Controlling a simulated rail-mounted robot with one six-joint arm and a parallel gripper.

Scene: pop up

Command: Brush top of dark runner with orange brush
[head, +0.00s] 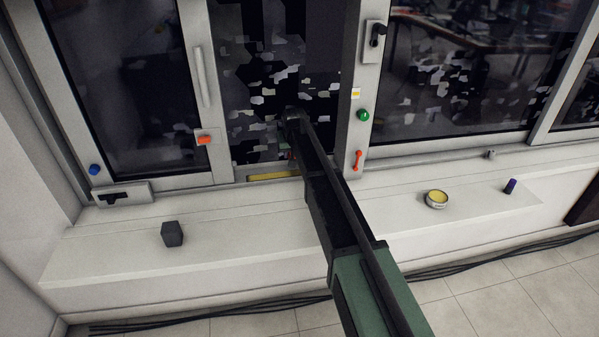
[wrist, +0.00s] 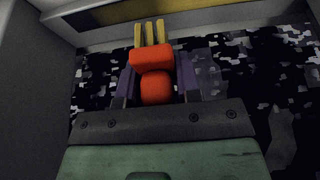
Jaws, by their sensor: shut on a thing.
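The orange brush (wrist: 152,57) is between the fingers of my gripper (wrist: 157,80) in the wrist view. Its pale yellow bristles (wrist: 149,33) point toward the top of the picture. The bristle tips lie near a pale frame edge, below a dark strip (wrist: 105,13) with a yellow band; this strip may be the dark runner. I cannot tell whether the bristles touch anything. In the head view, my arm reaches to the bottom of the middle window opening and hides most of the gripper and brush. A yellow strip (head: 272,176) shows there at the bottom of the frame.
On the white sill are a dark block (head: 172,234), a yellow-topped tin (head: 437,199) and a purple cylinder (head: 510,186). The window frames carry an orange block (head: 204,139), a green knob (head: 364,115), a red handle (head: 357,159) and a blue knob (head: 94,169).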

